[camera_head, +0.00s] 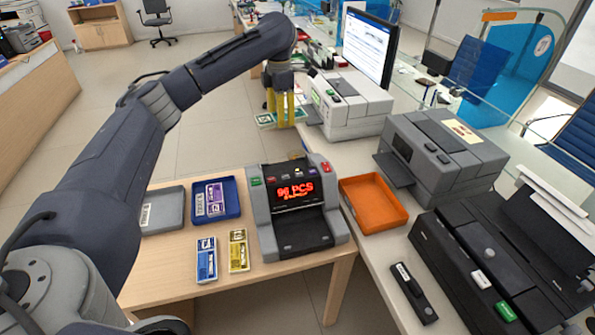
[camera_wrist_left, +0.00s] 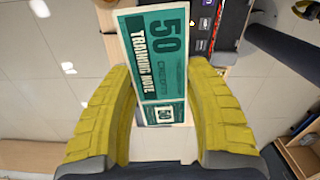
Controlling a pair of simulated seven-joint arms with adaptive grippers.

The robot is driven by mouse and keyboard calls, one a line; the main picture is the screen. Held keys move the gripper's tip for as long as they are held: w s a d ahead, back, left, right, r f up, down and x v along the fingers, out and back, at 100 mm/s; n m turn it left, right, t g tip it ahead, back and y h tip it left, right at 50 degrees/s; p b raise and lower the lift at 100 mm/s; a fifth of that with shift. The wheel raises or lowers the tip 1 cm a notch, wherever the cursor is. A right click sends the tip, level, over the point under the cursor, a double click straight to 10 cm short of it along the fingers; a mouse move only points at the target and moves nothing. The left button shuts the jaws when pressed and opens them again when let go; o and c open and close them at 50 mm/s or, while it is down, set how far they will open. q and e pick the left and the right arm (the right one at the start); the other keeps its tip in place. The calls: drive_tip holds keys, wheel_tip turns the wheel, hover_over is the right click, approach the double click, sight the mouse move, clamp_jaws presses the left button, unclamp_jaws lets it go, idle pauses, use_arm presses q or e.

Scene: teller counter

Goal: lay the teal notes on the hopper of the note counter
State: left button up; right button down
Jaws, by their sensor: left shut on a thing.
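The teal notes (camera_wrist_left: 158,62), a flat stack printed "50" and "TRAINING NOTE", sit between the yellow fingers of my left gripper (camera_wrist_left: 165,125) in the left wrist view. In the head view my left gripper (camera_head: 281,108) is shut on the teal notes (camera_head: 264,120), held in the air beyond the note counter. The note counter (camera_head: 295,205) stands on the wooden table, its red display reading "96 PCS". The notes are apart from the counter. Its hopper surface is hard to make out from here. My right gripper is not seen.
Left of the counter are a grey tray (camera_head: 162,211), a blue tray (camera_head: 229,190) with purple notes, a blue bundle (camera_head: 206,260) and a yellow bundle (camera_head: 238,251). An orange tray (camera_head: 372,204) lies at its right. A grey-white printer (camera_head: 350,103) stands close to the gripper's right.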

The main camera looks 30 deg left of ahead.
sight(286, 166)
use_arm(q)
drive_tip(key=shift+w+d+m, duration=0.2)
drive_tip(key=shift+w+m, duration=0.1)
drive_tip(key=shift+m, duration=0.2)
drive_tip(key=shift+f, duration=0.4)
wheel_tip(286, 166, down, 19)
drive_tip(key=shift+w, duration=0.1)
drive_tip(key=shift+f, duration=0.2)
drive_tip(key=o, duration=1.2)
drive_tip(key=shift+c, duration=0.2)
drive_tip(key=shift+r, duration=0.15)
wheel_tip(286, 166, up, 12)
